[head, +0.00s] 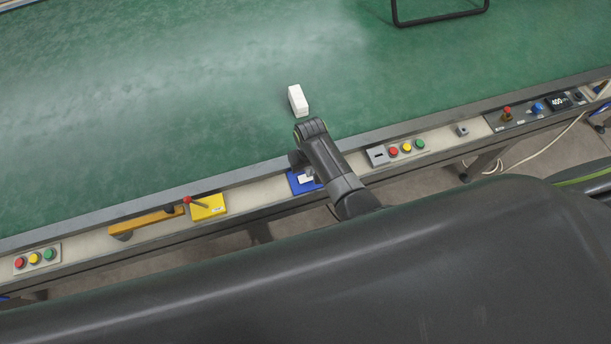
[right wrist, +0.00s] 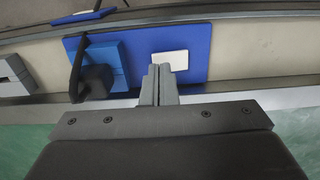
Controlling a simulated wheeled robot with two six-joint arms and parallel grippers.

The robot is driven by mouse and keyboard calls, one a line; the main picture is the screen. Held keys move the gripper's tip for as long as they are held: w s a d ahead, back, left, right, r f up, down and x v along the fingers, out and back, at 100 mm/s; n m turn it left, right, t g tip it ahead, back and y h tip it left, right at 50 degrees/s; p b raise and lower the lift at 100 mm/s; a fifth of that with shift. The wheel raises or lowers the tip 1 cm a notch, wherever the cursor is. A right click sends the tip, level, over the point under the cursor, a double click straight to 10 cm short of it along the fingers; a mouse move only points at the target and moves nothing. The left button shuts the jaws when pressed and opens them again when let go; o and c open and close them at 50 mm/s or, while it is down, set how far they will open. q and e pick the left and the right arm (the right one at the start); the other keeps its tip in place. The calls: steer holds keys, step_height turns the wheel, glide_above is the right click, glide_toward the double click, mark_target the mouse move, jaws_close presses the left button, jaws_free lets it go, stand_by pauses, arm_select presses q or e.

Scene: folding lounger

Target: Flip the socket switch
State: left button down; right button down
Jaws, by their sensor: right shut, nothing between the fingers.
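A blue panel (head: 303,184) is mounted on the pale front rail of the machine, partly hidden by my right arm. In the right wrist view the panel (right wrist: 198,38) carries a lighter blue block (right wrist: 110,62) with a black lever or knob (right wrist: 93,78), and a white label (right wrist: 170,61). I cannot tell for sure that this is the socket switch. My right gripper (right wrist: 160,70) is shut and empty, its fingertips over the panel near the label, to the right of the black lever. I cannot tell whether they touch the panel. My left gripper is not in view.
A yellow plate with a red-tipped lever (head: 208,207) is to the left. A white block (head: 298,100) lies on the green surface (head: 180,100).

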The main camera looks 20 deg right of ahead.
steer(key=shift+f+b, duration=0.5)
steer(key=shift+f, duration=0.2)
stand_by(0.3)
step_height(320, 180, up, 5)
steer(key=p, duration=0.5)
steer(key=shift+r+p, duration=0.1)
steer(key=shift+p, duration=0.3)
steer(key=shift+r+p, duration=0.6)
steer(key=shift+r, duration=0.35)
steer(key=shift+d, duration=0.1)
